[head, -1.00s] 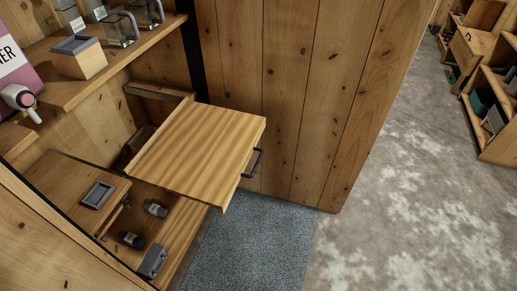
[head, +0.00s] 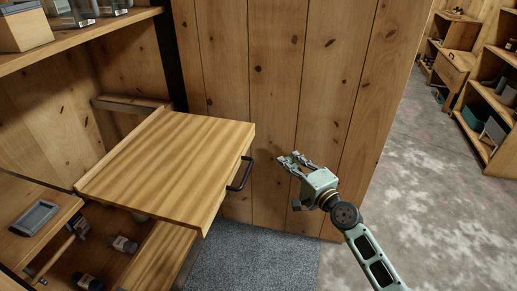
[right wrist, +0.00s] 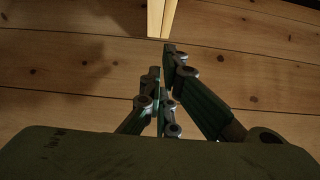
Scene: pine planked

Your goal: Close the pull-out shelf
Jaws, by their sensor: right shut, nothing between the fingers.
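The pull-out shelf (head: 165,165) is a light striped wooden board that sticks out from the wooden unit at the left in the head view. A black handle (head: 240,174) is on its front edge. My right gripper (head: 288,159) is shut and empty, to the right of the handle and apart from it. In the right wrist view my right gripper (right wrist: 161,62) points up toward a pale wooden edge (right wrist: 161,18), which may be the shelf; I cannot tell. My left gripper is not in view.
A plank wall (head: 310,80) stands behind the shelf and gripper. Below the shelf, a lower board holds a grey tray (head: 35,217) and small dark items. A blue-grey mat (head: 250,262) lies on the floor. The concrete floor (head: 430,200) at the right is clear.

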